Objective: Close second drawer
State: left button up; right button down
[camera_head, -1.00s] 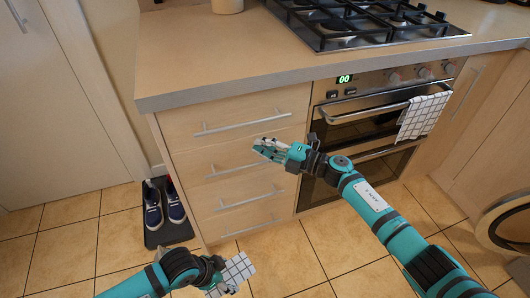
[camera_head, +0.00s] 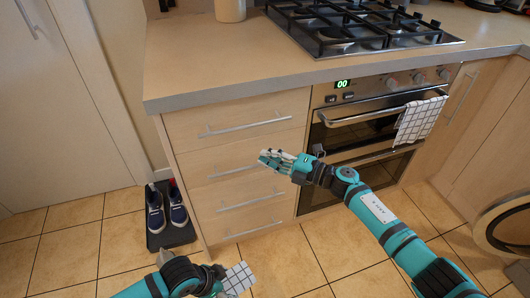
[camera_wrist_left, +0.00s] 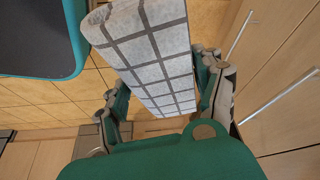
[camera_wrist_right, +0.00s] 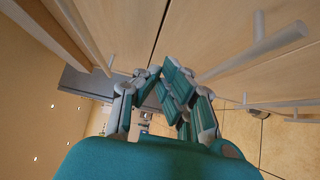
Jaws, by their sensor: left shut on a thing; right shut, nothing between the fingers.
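The drawer unit under the counter has several stacked drawers with bar handles. The second drawer (camera_head: 200,171) from the top looks about flush with the others, but my right gripper hides part of its front, so a small gap cannot be ruled out. Its handle (camera_head: 228,173) shows left of the gripper. My right gripper (camera_head: 266,159) is shut and empty, in front of the second drawer's right part; contact cannot be told. It also shows in the right wrist view (camera_wrist_right: 158,74). My left gripper (camera_head: 230,282) is shut on a white checked cloth (camera_wrist_left: 150,50), low in front of the drawers.
The top drawer (camera_head: 235,112) looks closed. An oven (camera_head: 375,125) with a checked towel (camera_head: 420,118) on its handle stands to the right. Shoes (camera_head: 165,208) on a dark mat (camera_head: 172,239) lie left of the drawers. Tiled floor in front is clear.

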pick_arm(q)
jog(key=shift+w+r, duration=0.15)
jog(key=shift+r, duration=0.15)
pick_arm(e)
jog(key=v, duration=0.9)
jog(key=shift+d+f, duration=0.15)
jog(key=shift+d, duration=0.2)
